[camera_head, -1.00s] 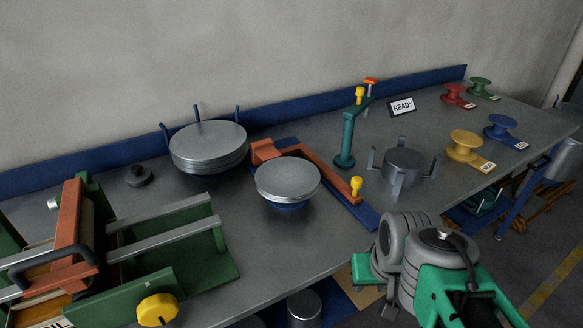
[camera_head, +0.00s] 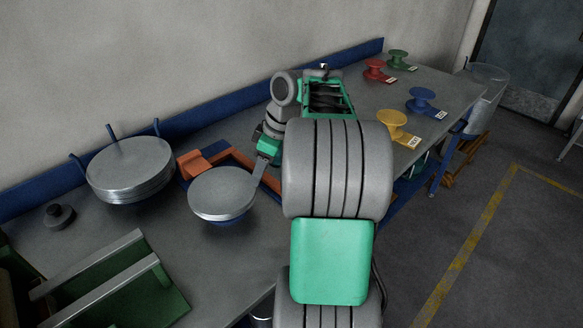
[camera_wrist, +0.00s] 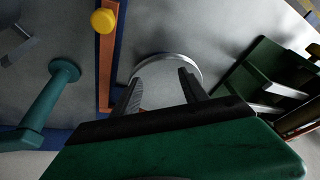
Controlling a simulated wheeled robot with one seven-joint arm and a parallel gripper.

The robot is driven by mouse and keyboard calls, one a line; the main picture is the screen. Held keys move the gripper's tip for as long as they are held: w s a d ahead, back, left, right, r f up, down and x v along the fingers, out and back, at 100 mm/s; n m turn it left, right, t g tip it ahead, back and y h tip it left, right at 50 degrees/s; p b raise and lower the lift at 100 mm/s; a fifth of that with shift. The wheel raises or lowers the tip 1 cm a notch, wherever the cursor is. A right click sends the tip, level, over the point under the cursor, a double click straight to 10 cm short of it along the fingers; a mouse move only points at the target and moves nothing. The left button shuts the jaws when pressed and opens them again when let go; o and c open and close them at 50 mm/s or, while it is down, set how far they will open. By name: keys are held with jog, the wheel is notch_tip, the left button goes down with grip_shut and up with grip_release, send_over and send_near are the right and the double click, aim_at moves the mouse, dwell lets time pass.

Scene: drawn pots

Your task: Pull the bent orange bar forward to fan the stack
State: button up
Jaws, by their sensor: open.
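The bent orange bar (camera_head: 200,162) lies on its blue base behind the stack of silver discs (camera_head: 222,190). My arm hides its right part in the head view. In the wrist view the bar (camera_wrist: 106,70) runs left of my fingers, with a yellow knob (camera_wrist: 104,20) on it. The stack's discs look piled squarely. My gripper (camera_head: 262,170) is open, its finger close to the stack's right edge. In the wrist view its fingers (camera_wrist: 160,88) spread over the disc's rim (camera_wrist: 168,57); I cannot tell if they touch.
Another disc stack (camera_head: 130,170) with upright posts stands at the left, near a black knob (camera_head: 59,216). A green frame with silver rails (camera_head: 110,290) is in front. Colored spools (camera_head: 396,125) stand at the right. A teal post (camera_wrist: 45,105) is near the bar.

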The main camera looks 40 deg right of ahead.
jog(key=s+d+n, duration=0.3)
jog(key=s+d, duration=0.2)
jog(key=d, duration=0.7)
jog(key=b+x, duration=0.1)
jog(key=x, duration=0.6)
jog(key=shift+w+a+f, duration=0.1)
jog(key=shift+a+f, duration=0.1)
jog(key=shift+a, duration=0.05)
jog(key=shift+w+a+f, duration=0.15)
jog(key=shift+f, duration=0.25)
grip_shut()
